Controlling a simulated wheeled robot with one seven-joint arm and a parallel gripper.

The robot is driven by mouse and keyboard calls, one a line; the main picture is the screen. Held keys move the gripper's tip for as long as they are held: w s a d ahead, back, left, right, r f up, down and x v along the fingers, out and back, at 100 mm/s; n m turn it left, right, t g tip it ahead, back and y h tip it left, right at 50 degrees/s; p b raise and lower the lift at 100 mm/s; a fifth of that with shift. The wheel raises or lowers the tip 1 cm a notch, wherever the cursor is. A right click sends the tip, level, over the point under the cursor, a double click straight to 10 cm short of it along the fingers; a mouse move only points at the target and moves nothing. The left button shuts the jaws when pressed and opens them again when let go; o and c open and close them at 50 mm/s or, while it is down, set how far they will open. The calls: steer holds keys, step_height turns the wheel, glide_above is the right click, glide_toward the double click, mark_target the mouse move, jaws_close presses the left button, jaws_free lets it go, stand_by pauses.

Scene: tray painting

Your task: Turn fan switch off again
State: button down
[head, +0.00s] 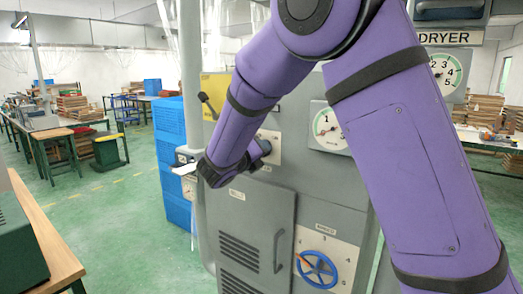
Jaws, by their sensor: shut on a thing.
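My purple arm reaches down across the grey dryer cabinet (265,190). Its wrist bends toward the cabinet's front panel, and my gripper (262,147) is at a small pale switch plate (276,140). The gripper is shut on the fan switch at this plate. The fingertips and most of the switch are hidden by the wrist and hand, so the switch's position cannot be told.
A dial gauge (328,130) sits right of the plate. A yellow panel with a black lever (207,104) is at upper left. Below are a louvred door (255,235) and a blue handwheel (317,270). Blue crates (172,150) stand left.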

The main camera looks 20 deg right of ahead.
steer(key=c, duration=1.1)
jaws_free()
steer(key=v, duration=1.1)
steer(key=shift+w, duration=0.1)
steer(key=s+d+r+m+g+y, duration=0.2)
steer(key=s+d+m+g+y, duration=0.5)
steer(key=s+d+m, duration=0.9)
steer(key=s+m+y, duration=0.2)
steer(key=s+m, duration=0.3)
steer(key=m, duration=0.1)
steer(key=s+m+t+y, duration=0.1)
steer(key=s+m+y, duration=0.2)
steer(key=s+m, duration=0.2)
steer(key=s+a+r+m+y, duration=0.1)
steer(key=s+m+y, duration=0.1)
steer(key=s+m, duration=0.3)
steer(key=shift+s+r+m+t+y, duration=0.1)
steer(key=shift+m+t+y, duration=0.1)
steer(key=shift+m, duration=0.4)
steer(key=shift+s+m+t+y, duration=0.1)
steer(key=shift+m+t, duration=0.1)
steer(key=shift+m, duration=0.4)
